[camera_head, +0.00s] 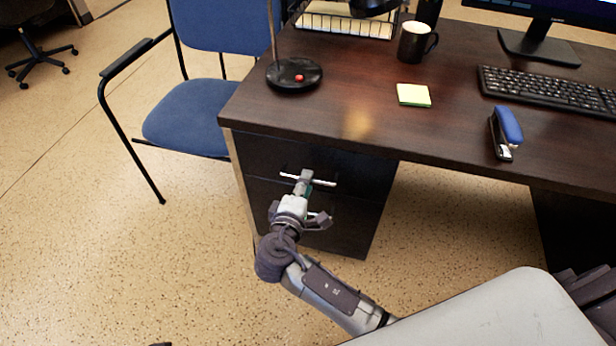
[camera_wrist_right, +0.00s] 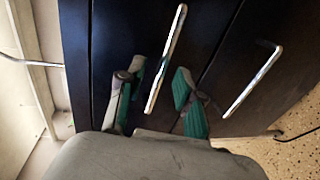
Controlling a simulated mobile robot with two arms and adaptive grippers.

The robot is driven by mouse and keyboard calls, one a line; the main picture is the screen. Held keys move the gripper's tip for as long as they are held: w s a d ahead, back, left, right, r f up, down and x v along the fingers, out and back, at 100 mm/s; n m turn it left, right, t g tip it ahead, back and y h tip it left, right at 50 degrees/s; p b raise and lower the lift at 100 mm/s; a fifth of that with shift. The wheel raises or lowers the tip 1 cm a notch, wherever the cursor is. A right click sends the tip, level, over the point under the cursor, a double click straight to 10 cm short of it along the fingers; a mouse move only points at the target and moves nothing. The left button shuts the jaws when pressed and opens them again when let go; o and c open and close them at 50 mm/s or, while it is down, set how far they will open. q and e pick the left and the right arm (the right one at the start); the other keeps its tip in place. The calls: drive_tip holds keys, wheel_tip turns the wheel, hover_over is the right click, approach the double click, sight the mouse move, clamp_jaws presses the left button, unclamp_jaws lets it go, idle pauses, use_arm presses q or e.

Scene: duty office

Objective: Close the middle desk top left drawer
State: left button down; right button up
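The top left drawer (camera_head: 355,168) is a dark wood front under the desk's left end, and it looks flush or nearly flush with the pedestal. Its silver bar handle (camera_head: 322,182) runs across the front. My right gripper (camera_head: 306,180) is at this handle in the head view. In the right wrist view, its two green-padded fingers (camera_wrist_right: 156,95) are spread apart, with the handle (camera_wrist_right: 166,60) showing between and beyond them. I see nothing held, and contact cannot be told. My left gripper is not in view.
A lower drawer handle (camera_wrist_right: 252,80) is beside the right finger in the wrist view. A blue chair (camera_head: 190,115) stands left of the desk. On the desktop are a lamp base (camera_head: 294,76), a mug (camera_head: 413,43), sticky notes (camera_head: 413,95), a stapler (camera_head: 505,132) and a keyboard (camera_head: 550,90).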

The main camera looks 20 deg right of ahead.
drive_tip(key=v, duration=0.8)
drive_tip(key=shift+s+a, duration=0.2)
drive_tip(key=shift+s, duration=0.15)
